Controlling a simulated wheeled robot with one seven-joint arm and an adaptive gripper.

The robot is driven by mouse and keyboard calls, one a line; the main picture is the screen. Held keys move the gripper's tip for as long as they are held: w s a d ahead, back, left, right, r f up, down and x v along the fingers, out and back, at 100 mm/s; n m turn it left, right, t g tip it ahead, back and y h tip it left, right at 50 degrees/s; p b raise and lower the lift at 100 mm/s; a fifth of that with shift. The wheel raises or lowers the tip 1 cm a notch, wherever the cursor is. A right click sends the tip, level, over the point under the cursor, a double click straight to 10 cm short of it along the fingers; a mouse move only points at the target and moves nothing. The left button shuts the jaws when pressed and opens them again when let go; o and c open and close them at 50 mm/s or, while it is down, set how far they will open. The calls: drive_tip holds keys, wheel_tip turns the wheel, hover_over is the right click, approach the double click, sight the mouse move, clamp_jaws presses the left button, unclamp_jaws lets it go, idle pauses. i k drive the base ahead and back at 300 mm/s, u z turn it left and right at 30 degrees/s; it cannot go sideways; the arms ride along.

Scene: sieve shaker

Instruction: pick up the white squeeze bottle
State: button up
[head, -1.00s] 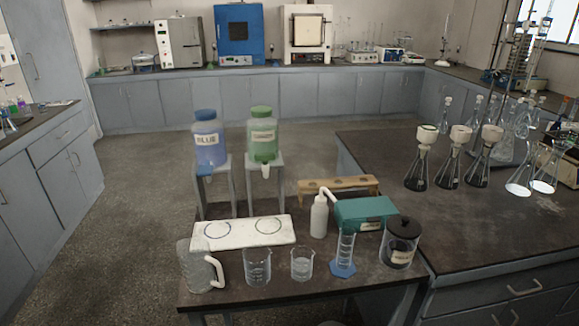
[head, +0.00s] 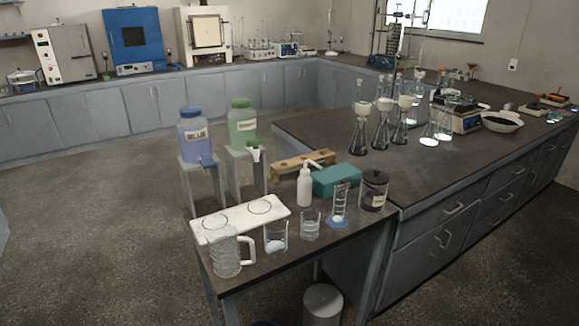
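The white squeeze bottle (head: 304,188) stands upright on the small dark table (head: 262,268) in the head view. Its bent spout points up and to the right. It stands just left of the teal box (head: 337,180) and behind the glass beakers. My gripper is not in view.
Near the bottle are a glass beaker (head: 310,226), a graduated cylinder (head: 339,204), a black-lidded jar (head: 374,190), a wooden rack (head: 296,168) and a white board (head: 240,217). A glass mug (head: 226,252) stands at the front left. Open floor lies left. A bin (head: 322,303) stands in front, below.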

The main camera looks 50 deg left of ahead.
sight(305, 181)
drive_tip(key=u, duration=1.4)
